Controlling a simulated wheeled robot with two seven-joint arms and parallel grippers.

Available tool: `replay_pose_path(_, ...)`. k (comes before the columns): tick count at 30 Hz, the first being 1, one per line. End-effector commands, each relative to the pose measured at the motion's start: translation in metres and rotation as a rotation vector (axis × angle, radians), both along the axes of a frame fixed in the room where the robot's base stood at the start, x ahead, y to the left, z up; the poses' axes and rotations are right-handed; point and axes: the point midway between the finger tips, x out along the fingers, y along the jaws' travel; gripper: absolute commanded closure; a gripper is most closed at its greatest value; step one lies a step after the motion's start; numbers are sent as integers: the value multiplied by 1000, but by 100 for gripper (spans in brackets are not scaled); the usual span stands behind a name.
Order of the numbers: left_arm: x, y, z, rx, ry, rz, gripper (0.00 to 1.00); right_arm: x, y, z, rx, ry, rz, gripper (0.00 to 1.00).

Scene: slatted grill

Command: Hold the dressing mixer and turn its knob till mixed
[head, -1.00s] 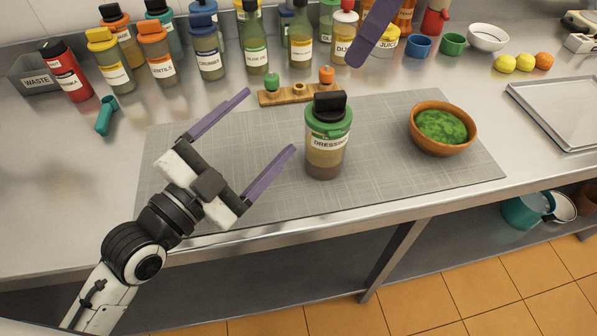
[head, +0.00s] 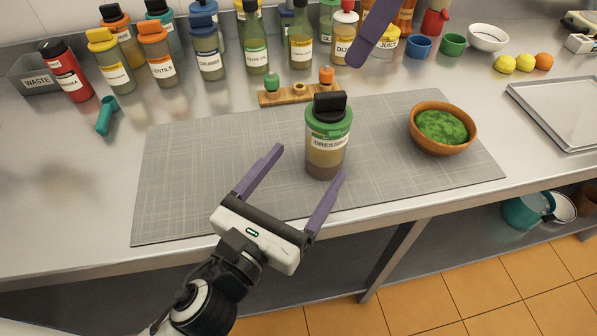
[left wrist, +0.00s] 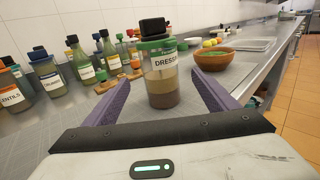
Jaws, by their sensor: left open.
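The dressing mixer (head: 327,143) is a clear jar with a green lid, a black knob (head: 329,104) on top and a layered brown dressing inside. It stands upright on the grey mat. My left gripper (head: 309,163) is open and low in front of the mixer, its purple fingers pointing towards it. In the left wrist view the mixer (left wrist: 162,83) stands just beyond and between the two fingertips, not gripped. Of my right gripper, only a purple finger (head: 371,32) shows at the top of the head view; its other finger is out of frame.
A wooden bowl of greens (head: 443,129) stands right of the mixer on the grey mat (head: 215,170). A wooden rack (head: 298,94) with small shakers is behind it. Several bottles line the back. A teal handle-like piece (head: 107,116) lies at left. The mat's left part is clear.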

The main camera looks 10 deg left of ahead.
Motion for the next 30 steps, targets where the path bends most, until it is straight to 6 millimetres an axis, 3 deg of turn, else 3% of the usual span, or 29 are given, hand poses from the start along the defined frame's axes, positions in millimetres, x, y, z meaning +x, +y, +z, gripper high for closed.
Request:
replay_pose_path(15,76,-32,1,-4,1,0,20,0,0,0,0,0,0,69)
replay_pose_path(29,88,-37,0,-4,3,0,20,0,0,0,0,0,0,69)
replay_pose_path(30,88,-37,0,-4,3,0,25,0,0,0,0,0,0,69)
